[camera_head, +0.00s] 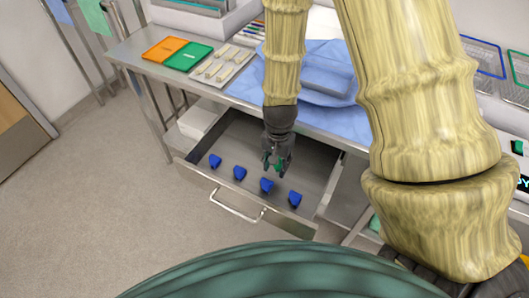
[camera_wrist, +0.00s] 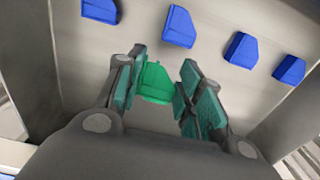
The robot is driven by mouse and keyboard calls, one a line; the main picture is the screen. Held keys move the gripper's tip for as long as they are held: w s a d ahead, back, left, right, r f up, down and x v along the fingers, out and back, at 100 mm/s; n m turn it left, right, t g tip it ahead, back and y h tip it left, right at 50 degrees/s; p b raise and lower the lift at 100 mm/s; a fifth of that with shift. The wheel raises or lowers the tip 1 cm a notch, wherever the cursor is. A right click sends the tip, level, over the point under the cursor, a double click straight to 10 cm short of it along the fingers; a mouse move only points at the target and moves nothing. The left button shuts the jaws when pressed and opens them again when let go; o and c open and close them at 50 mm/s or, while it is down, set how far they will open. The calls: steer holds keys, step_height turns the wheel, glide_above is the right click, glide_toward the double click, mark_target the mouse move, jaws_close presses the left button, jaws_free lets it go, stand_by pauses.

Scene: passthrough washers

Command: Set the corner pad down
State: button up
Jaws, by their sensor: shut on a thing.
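My gripper (camera_head: 277,162) is inside the open drawer (camera_head: 245,128), pointing down. It is shut on a green corner pad (camera_wrist: 155,83), which sits between the teal-lined fingertips (camera_wrist: 160,85) in the wrist view. Only a small green part of the pad shows in the head view. The pad is near the drawer's floor; I cannot tell whether it touches. Several blue corner pads (camera_head: 239,173) lie in a row along the drawer's front. One blue pad (camera_head: 266,185) is just in front of my gripper. In the wrist view the blue pads (camera_wrist: 178,26) lie beyond the fingertips.
The drawer's front panel and handle (camera_head: 237,207) face the open floor. Above the drawer is a worktop with an orange tray (camera_head: 165,49), a green tray (camera_head: 188,57), a tray of pale parts (camera_head: 221,66) and a blue cloth (camera_head: 245,89). The drawer's back left is clear.

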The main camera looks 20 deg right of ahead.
steer(key=p, duration=0.4)
glide_above(243, 152)
steer(key=shift+f, duration=0.6)
steer(key=shift+f+p, duration=0.9)
steer(key=shift+f, duration=0.95)
steer(key=shift+f, duration=0.15)
steer(key=o, duration=0.7)
step_height(243, 152, up, 12)
steer(key=b, duration=0.3)
steer(key=shift+r, duration=0.2)
